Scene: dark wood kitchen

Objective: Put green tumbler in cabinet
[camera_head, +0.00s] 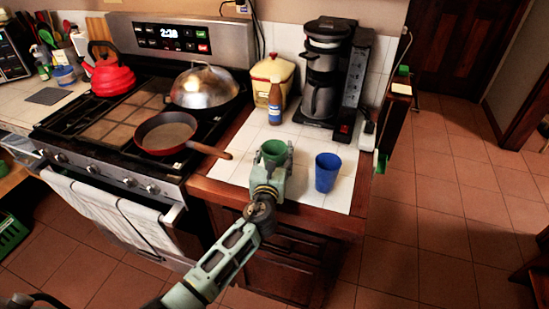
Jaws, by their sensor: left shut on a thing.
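The green tumbler (274,148) stands at the front of the white tiled counter, to the right of the stove. My left gripper (271,168) is at the tumbler and shut on it; the gripper hides its lower part, so I cannot tell whether it touches the counter. Below the countertop is a dark wood cabinet (283,270) with its front partly hidden by my left arm. My right gripper is not in view.
A blue cup (327,172) stands close to the right of the gripper. Behind are a brown bottle (275,102), a cream canister (272,75) and a coffee maker (325,75). A red pan (167,134) has its handle over the counter's left edge. The tiled floor (430,215) at right is clear.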

